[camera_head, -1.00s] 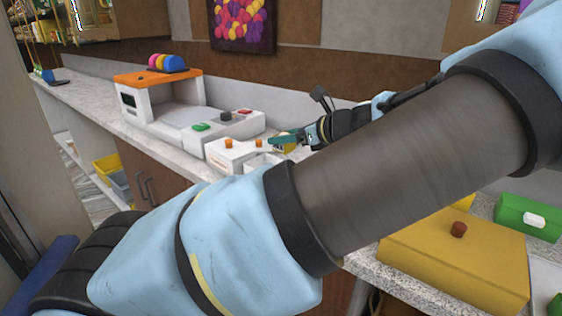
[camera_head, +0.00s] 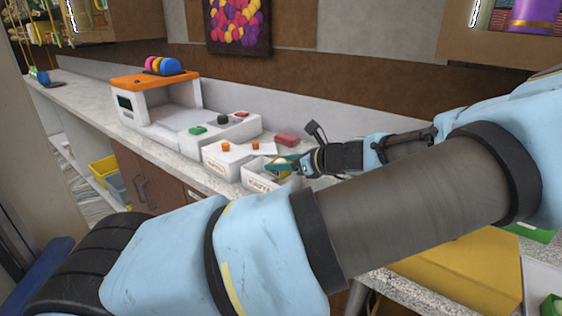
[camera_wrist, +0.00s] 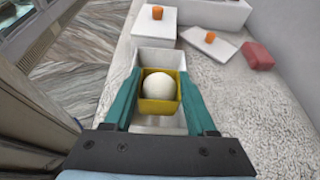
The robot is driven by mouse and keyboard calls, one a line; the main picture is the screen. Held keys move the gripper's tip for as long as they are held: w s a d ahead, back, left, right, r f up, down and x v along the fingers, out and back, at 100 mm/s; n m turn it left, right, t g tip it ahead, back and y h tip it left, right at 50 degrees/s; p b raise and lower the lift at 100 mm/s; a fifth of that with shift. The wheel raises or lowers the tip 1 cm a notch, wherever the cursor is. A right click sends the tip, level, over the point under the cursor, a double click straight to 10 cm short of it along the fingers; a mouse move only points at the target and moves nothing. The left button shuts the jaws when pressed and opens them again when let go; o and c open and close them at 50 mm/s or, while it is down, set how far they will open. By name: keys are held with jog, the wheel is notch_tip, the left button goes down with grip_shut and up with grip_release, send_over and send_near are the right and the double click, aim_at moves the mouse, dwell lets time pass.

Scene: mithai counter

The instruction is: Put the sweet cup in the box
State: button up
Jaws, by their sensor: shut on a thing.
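The sweet cup (camera_wrist: 158,88) is a yellow square cup with a round white sweet in it. My gripper (camera_wrist: 158,94) is shut on it, one teal finger on each side. The open white box (camera_wrist: 158,57) shows beyond and below the cup in the wrist view. The cup covers the middle of the box, so its gap above the box floor is hard to tell. In the head view my gripper (camera_head: 290,164) is at the open box (camera_head: 256,179), which has a label on its front. The cup is mostly hidden there.
A closed white box (camera_head: 222,168) with an orange knob stands left of the open box. A white lid (camera_head: 262,149) with an orange knob and a red block (camera_head: 287,140) lie behind. A white and orange machine (camera_head: 160,105) stands farther left. A yellow box (camera_head: 465,275) is at right.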

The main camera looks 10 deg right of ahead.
jog(key=shift+f, duration=0.35)
jog(key=o, duration=1.4)
jog(key=shift+r, duration=0.25)
jog(key=b+v, duration=0.1)
jog(key=v, duration=0.7)
jog(key=b+v, duration=0.1)
jog(key=v, duration=0.3)
jog(key=shift+r+b, duration=0.35)
jog(key=shift+r, duration=0.05)
